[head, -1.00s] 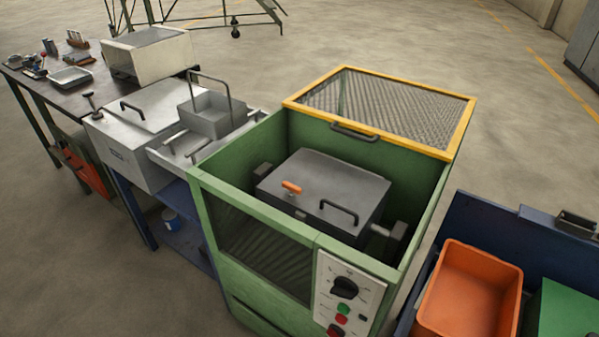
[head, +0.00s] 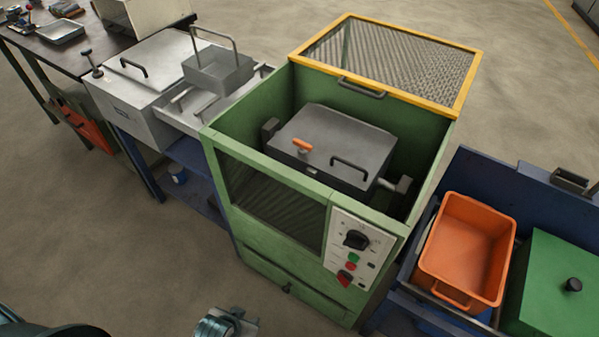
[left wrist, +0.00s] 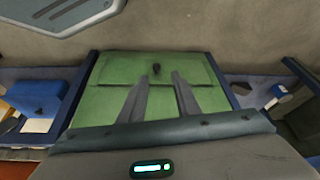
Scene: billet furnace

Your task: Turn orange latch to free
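The orange latch (head: 303,146) is a short handle on top of the dark grey lid (head: 338,137), near its front left edge. The lid lies closed inside the green cabinet (head: 285,193), whose yellow-framed mesh cover (head: 395,62) is swung open to the back. My left gripper shows partly at the bottom edge of the head view, in front of the cabinet and well away from the latch. In the left wrist view its two fingers (left wrist: 160,80) are apart and empty, before a green panel with a dark knob. The latch is not in that view. My right gripper is not in view.
A black handle (head: 349,163) stands on the lid beside the latch. The control panel (head: 354,250) is on the cabinet's front right. A bench with a basket (head: 218,72) stands left. An orange bin (head: 467,252) and a green lid (head: 560,285) stand right. The front floor is clear.

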